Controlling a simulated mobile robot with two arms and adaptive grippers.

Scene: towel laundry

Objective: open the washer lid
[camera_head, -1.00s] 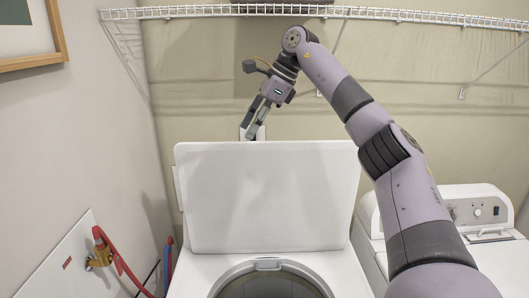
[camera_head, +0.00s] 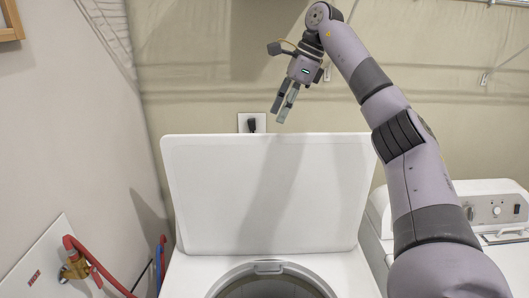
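The white washer lid (camera_head: 210,190) stands raised at the back of the washer (camera_head: 190,275), with its broad flat face towards me. Below it, the round drum opening (camera_head: 268,269) is uncovered at the bottom of the view. My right gripper (camera_head: 278,117) hangs above the lid's top edge, fingers pointing down, apart from the lid. It holds nothing that I can see. Its two fingers show close together at a slant, so their gap is unclear. My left gripper is not in view.
A second white machine with a control panel (camera_head: 495,210) stands at the right, partly behind my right arm. Red hoses and a brass valve (camera_head: 75,268) are on the left wall. A wall outlet (camera_head: 251,122) is behind the lid.

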